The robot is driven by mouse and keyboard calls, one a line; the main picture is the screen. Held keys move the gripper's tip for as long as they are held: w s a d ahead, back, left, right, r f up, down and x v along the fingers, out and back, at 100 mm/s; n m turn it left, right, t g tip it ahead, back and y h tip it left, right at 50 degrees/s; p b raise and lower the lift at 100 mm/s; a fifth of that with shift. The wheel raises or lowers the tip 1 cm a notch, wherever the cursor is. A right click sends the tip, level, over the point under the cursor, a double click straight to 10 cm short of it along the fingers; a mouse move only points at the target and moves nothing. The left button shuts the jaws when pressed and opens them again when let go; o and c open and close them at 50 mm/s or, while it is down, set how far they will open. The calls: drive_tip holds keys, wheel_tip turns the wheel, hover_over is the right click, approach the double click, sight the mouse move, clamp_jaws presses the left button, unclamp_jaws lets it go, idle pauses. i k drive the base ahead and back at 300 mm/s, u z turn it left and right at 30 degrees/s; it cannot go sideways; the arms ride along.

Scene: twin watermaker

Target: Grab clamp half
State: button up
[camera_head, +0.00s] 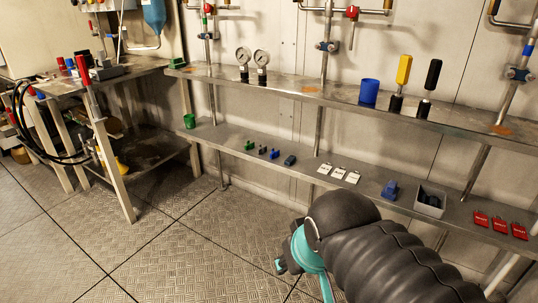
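I cannot tell for certain which piece is the clamp half. A small blue block-like part (390,190) stands on the lower shelf (310,168), left of a grey bin (430,203) holding dark pieces. Small green and blue parts (263,150) and a dark teal part (290,160) lie further left on the same shelf. My gripper (281,267), with teal and black parts, is at the lower middle, in front of the shelf and apart from these parts. Its fingers are mostly hidden by my black-sleeved arm, so its opening is unclear.
White tags (338,173) and red tags (498,225) lie on the lower shelf. The upper shelf (310,88) holds gauges (261,66), a blue cup (369,92) and yellow and black-handled tools (403,75). A workbench (105,78) stands left. The plated floor is clear.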

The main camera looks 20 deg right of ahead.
sight(291, 159)
drive_tip(key=z, duration=0.35)
drive_tip(key=i, duration=0.7)
drive_tip(key=z, duration=0.85)
drive_tip(key=i, duration=0.25)
drive_tip(key=z, duration=0.3)
